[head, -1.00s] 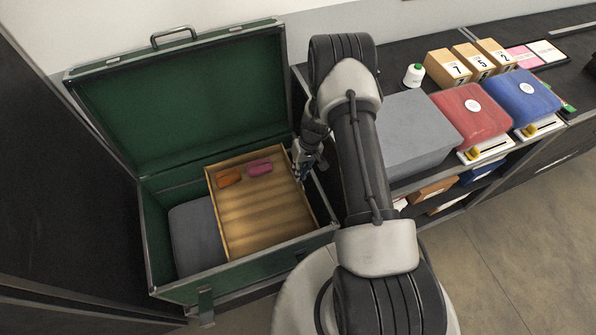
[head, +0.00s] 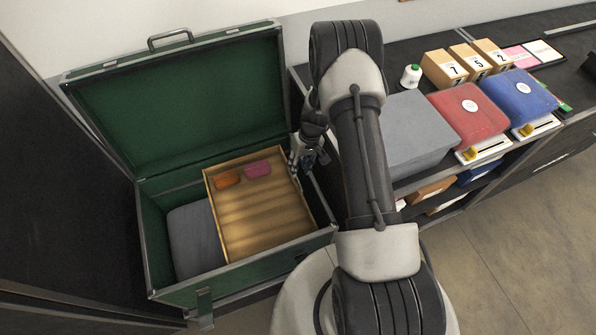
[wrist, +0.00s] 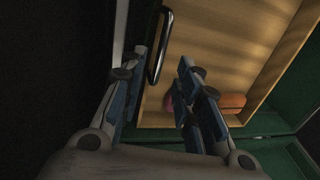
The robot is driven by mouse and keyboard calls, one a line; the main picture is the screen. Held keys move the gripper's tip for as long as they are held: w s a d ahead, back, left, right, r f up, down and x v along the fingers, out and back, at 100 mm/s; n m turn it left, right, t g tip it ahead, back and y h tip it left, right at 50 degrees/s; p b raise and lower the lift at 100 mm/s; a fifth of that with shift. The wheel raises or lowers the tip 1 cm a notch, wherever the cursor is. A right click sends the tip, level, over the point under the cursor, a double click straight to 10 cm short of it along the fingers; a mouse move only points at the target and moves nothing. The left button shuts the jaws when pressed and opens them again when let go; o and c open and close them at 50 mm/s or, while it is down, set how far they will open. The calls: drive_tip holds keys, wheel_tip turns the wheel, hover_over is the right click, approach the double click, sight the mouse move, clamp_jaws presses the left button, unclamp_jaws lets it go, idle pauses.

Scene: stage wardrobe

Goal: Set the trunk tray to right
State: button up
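The trunk (head: 160,293) stands open with its green-lined lid up. The wooden trunk tray (head: 265,215) lies inside on the right, leaving the left part uncovered. An orange item (head: 228,179) and a magenta item (head: 258,169) lie in its far end. My gripper (head: 297,165) is at the tray's right side near the far corner, partly hidden by my arm in the head view. In the wrist view, my gripper (wrist: 165,65) is open, with a dark handle (wrist: 159,48) at the tray's side (wrist: 215,55) between its fingers, nearer the left one. I see no grip on it.
A grey folded thing (head: 195,240) lies in the trunk left of the tray. A shelf unit stands to the right with a grey box (head: 415,135), a red case (head: 467,115), a blue case (head: 520,98) and numbered boxes (head: 445,70). The floor at the lower right is clear.

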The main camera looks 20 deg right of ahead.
wheel_tip(320, 180, up, 8)
drive_tip(key=d, duration=0.1)
drive_tip(key=shift+d, duration=0.3)
drive_tip(key=shift+s+r, duration=0.1)
